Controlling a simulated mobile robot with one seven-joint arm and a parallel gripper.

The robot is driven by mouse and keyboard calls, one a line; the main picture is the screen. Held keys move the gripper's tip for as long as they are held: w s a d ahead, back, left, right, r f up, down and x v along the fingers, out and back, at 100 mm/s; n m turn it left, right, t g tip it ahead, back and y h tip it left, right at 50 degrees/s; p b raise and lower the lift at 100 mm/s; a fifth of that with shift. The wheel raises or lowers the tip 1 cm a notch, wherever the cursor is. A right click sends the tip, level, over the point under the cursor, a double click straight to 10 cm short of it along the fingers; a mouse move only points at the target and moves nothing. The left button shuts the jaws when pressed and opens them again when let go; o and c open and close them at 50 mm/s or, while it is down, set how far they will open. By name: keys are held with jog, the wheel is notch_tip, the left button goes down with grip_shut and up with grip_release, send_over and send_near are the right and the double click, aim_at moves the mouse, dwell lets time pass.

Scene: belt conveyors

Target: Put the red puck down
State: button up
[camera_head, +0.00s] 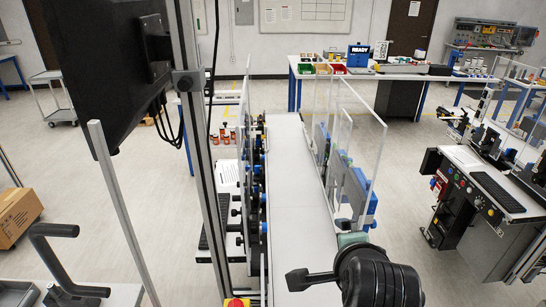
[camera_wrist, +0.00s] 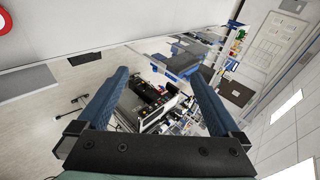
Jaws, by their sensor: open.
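A red puck (camera_wrist: 3,21) with a pale centre shows at the upper left corner of the wrist view, cut off by the frame edge. It appears to rest on a pale, flat surface (camera_wrist: 130,18) that looks like the conveyor belt. My gripper (camera_wrist: 158,74) has its two blue fingers spread wide, with nothing between them. The puck is outside the fingers, well to their left. In the head view, the dark end of my arm is over the near end of the white belt (camera_head: 295,185); I cannot make out the puck there.
Clear upright panels (camera_head: 362,140) and blue units (camera_head: 352,187) line the belt's right side. A dark monitor (camera_head: 95,60) and post stand at left. A control console (camera_head: 490,190) stands at right. The visible belt top is clear.

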jog(key=a+r+n+t, duration=0.4)
jog(key=r+n+t, duration=0.1)
jog(key=r, duration=0.8)
jog(key=a+r+n+t, duration=0.4)
jog(key=r+n+t, duration=0.1)
jog(key=r, duration=0.8)
jog(key=s+a+r+n+t, duration=0.2)
jog(key=s+r+n+t, duration=0.1)
jog(key=s+r, duration=0.3)
jog(key=s+a+r+n+t+y, duration=0.1)
jog(key=s+r+n+t, duration=0.3)
jog(key=r, duration=0.7)
jog(key=shift+s+a+t+y, duration=0.35)
jog(key=shift+s+a, duration=0.55)
jog(key=shift+s, duration=0.3)
